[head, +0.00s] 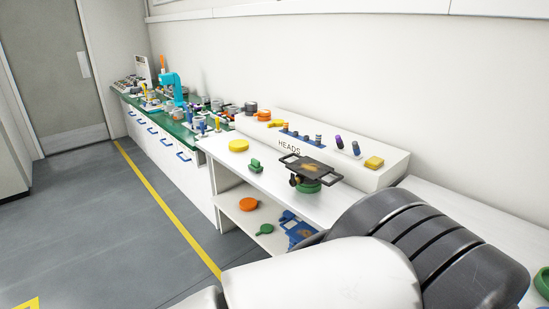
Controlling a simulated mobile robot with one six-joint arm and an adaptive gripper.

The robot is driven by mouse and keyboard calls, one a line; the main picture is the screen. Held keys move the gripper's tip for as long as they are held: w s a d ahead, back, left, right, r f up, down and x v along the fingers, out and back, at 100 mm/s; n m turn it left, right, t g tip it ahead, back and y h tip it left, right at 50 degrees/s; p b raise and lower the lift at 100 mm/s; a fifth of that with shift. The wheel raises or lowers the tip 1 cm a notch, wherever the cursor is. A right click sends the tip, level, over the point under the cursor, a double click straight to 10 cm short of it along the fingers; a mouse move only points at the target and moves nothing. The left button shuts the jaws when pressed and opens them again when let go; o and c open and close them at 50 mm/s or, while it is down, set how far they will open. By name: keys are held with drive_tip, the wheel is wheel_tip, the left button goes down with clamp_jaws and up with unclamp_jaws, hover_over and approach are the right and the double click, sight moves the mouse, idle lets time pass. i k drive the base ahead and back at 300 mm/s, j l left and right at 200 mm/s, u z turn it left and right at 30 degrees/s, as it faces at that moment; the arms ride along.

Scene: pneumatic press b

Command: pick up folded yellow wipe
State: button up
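A small, flat yellow square (374,162), which looks like the folded yellow wipe, lies on top of the white raised box marked HEADS (345,173), near its right end. It is small in the view, so its folds cannot be made out. My gripper is not in view. A large white and dark grey body fills the lower right foreground and hides part of the bench there.
Small dark cylinders (356,148) stand left of the yellow square. A black framed fixture (310,165) on a green base and a round yellow piece (239,146) are on the white bench (228,165). Open floor (110,220) lies left.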

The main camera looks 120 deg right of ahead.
sight(374, 162)
drive_tip(key=z, duration=4.75)
drive_tip(key=i+j+z, duration=0.25)
drive_tip(key=i+j, duration=0.75)
drive_tip(key=i, duration=0.15)
drive_tip(key=i+j, duration=0.15)
drive_tip(key=i, duration=0.25)
drive_tip(key=i+j, duration=0.15)
drive_tip(key=i, duration=0.2)
drive_tip(key=l+z, duration=0.05)
